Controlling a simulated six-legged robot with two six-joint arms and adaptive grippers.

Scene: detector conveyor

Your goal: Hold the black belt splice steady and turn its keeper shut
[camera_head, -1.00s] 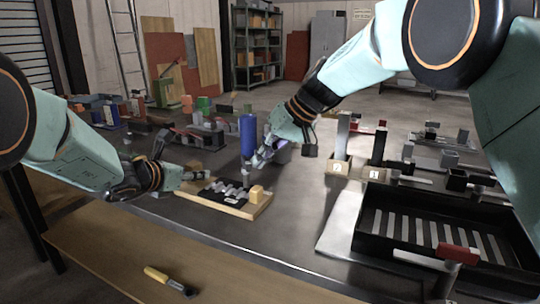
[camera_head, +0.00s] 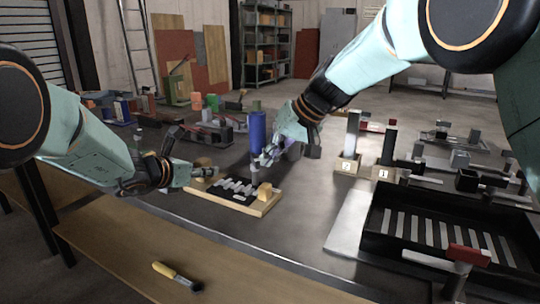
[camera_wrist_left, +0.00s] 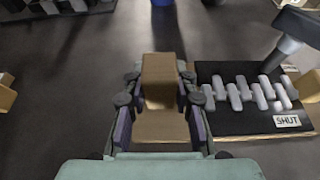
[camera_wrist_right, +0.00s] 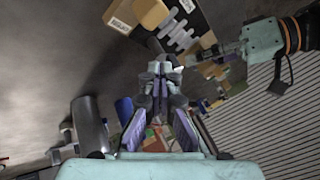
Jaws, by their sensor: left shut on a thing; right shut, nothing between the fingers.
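The black belt splice (camera_head: 228,184) lies on a wooden board, with pale metal fingers across it; it also shows in the left wrist view (camera_wrist_left: 207,75). A white SHUT label (camera_wrist_left: 287,121) is at its near edge. My left gripper (camera_head: 210,171) is shut on a tan wooden block (camera_wrist_left: 160,80) at the board's left end. A grey post with a dark top (camera_wrist_left: 283,57) stands at the splice's far side; I cannot tell whether it is the keeper's handle. My right gripper (camera_head: 262,161) is shut and empty, just above the far side of the splice.
A blue cylinder (camera_head: 257,133) stands behind the board. Two numbered wooden blocks with posts (camera_head: 348,164) and a black slatted tray (camera_head: 372,222) are to the right. A yellow-handled tool (camera_head: 172,272) lies on the front bench. Bare table lies right of the board.

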